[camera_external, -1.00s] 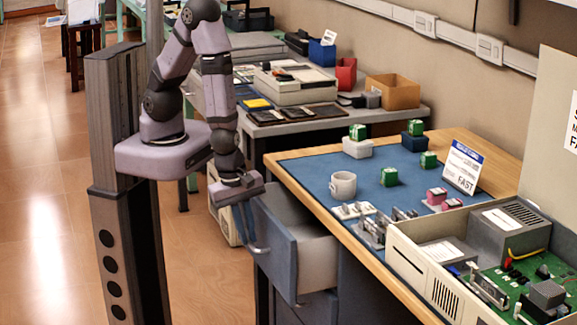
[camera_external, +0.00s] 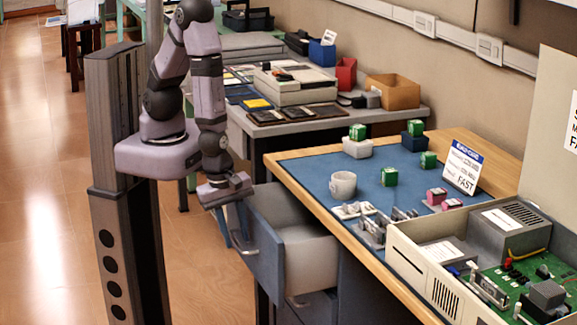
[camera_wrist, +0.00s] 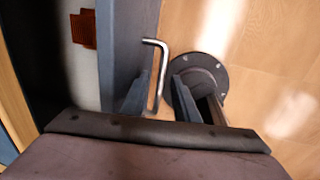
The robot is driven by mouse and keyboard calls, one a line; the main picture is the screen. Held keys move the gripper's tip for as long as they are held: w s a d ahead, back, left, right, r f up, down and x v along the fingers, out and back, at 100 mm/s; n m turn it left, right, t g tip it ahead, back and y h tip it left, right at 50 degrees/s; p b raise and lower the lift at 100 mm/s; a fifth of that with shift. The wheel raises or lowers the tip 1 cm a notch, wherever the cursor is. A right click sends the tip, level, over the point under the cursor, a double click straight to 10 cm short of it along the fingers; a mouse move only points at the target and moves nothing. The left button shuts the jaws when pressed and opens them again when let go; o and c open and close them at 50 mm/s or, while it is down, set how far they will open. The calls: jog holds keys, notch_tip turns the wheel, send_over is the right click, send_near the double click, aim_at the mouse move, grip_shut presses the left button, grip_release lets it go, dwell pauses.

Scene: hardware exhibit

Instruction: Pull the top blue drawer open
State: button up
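The top blue drawer (camera_external: 266,258) stands well out from the wooden-topped desk, its pale interior showing. Its bent metal handle (camera_external: 243,249) is on the front face. My gripper (camera_external: 233,234) points down at this handle. In the wrist view, the handle (camera_wrist: 161,68) lies between my gripper's (camera_wrist: 176,98) two blue-grey fingers, which stand apart. The left finger is in the gap between the drawer front (camera_wrist: 122,45) and the handle, close to the bar. The right finger is clear of the handle. Exact contact is hard to tell.
An orange-brown object (camera_wrist: 84,29) lies inside the drawer. A lower blue drawer (camera_external: 316,308) sits beneath.

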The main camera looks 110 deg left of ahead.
jog(key=shift+r, duration=0.15)
notch_tip(320, 180, up, 7)
jog(key=s+d+p, duration=0.1)
jog(key=p, duration=0.7)
